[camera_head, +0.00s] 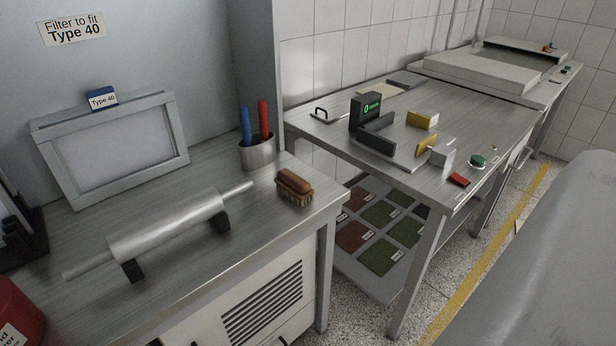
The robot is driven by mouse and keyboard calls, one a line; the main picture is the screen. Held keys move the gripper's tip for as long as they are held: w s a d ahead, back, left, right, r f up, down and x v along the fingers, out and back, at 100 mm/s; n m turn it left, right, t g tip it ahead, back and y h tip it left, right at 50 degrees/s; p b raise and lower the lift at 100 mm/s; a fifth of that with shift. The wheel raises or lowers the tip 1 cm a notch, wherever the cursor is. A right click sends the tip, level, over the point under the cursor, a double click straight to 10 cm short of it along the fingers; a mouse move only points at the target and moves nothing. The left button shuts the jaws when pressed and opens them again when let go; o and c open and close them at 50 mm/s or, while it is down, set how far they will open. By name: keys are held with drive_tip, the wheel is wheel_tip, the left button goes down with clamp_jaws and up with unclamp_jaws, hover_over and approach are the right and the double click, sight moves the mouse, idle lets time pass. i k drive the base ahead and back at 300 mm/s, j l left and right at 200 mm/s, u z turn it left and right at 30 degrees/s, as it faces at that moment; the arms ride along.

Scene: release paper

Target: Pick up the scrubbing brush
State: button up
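The scrubbing brush (295,187) has a brown wooden back and tan bristles facing down. It lies on the steel worktop (262,238) near its right end, in front of the metal cup. Nothing touches it from above. My gripper is not in view.
A metal roller (168,225) on black supports lies left of the brush. A metal cup (257,153) with blue and red handles stands behind it. A grey framed panel (116,150) leans at the wall. A gap separates this worktop from a second table (325,138).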

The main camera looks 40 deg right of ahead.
sight(295, 187)
drive_tip(key=l, duration=0.7)
drive_tip(key=i+l, duration=0.1)
drive_tip(key=l, duration=0.65)
drive_tip(key=i, duration=0.5)
